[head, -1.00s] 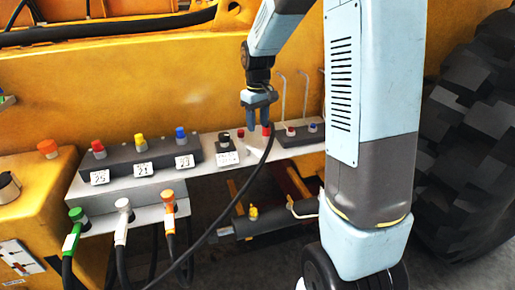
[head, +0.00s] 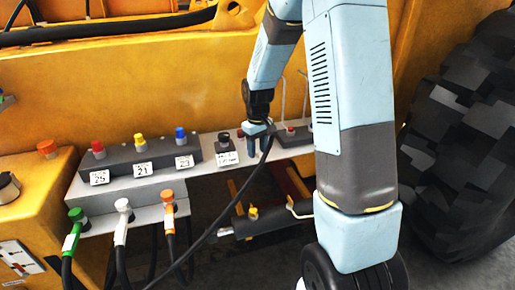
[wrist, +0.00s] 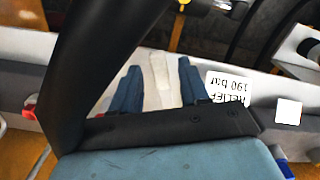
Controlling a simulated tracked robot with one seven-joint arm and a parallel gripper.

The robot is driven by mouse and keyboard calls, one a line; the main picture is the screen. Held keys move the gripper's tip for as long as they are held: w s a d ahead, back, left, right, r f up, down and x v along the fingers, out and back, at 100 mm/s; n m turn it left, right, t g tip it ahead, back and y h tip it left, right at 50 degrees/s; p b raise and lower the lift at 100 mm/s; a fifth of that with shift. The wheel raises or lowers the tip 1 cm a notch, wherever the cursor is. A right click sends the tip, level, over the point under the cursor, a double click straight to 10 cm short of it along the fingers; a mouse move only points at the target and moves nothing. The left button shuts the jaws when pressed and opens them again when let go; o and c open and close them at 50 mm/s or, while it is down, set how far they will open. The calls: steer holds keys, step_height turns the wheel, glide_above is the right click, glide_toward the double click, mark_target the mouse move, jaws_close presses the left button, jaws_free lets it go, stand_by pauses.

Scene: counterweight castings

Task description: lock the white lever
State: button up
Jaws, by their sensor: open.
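The label reading "RELIEF 190 bar" (wrist: 229,86) is just right of the fingers. In the head view my gripper hides the white piece.
Left of my gripper is a dark block (head: 140,158) with red, yellow and blue knobs. Below it hang green, white (head: 123,207) and orange hose couplings. A black hose passes beside my gripper. A large tyre (head: 460,150) is at right.

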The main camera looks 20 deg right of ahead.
steer(key=shift+c, duration=0.3)
jaws_close()
steer(key=shift+d, duration=0.15)
